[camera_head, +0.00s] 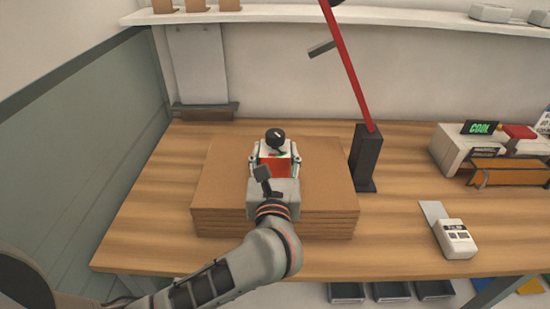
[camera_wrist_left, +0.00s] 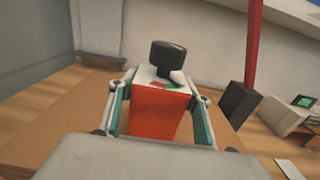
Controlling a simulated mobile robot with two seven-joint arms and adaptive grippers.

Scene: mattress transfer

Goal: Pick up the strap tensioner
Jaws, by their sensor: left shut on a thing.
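The strap tensioner (camera_head: 275,157) is a red and white tool with a black round knob on top. It is upright over the stack of brown cardboard sheets (camera_head: 215,175). My left gripper (camera_head: 275,168) is shut on it, with a finger on each side. In the left wrist view the red face of the tensioner (camera_wrist_left: 157,112) shows between the two fingers (camera_wrist_left: 160,110). I cannot tell whether its underside touches the cardboard, as my gripper and wrist hide it. My right gripper is in neither view.
A black post (camera_head: 367,160) with a red arm stands just right of the cardboard. A white handheld device (camera_head: 456,238) lies at the right on the wooden table (camera_head: 400,255). A machine with a green COOL display (camera_head: 480,128) is at the far right. A shelf (camera_head: 340,14) runs along the back wall.

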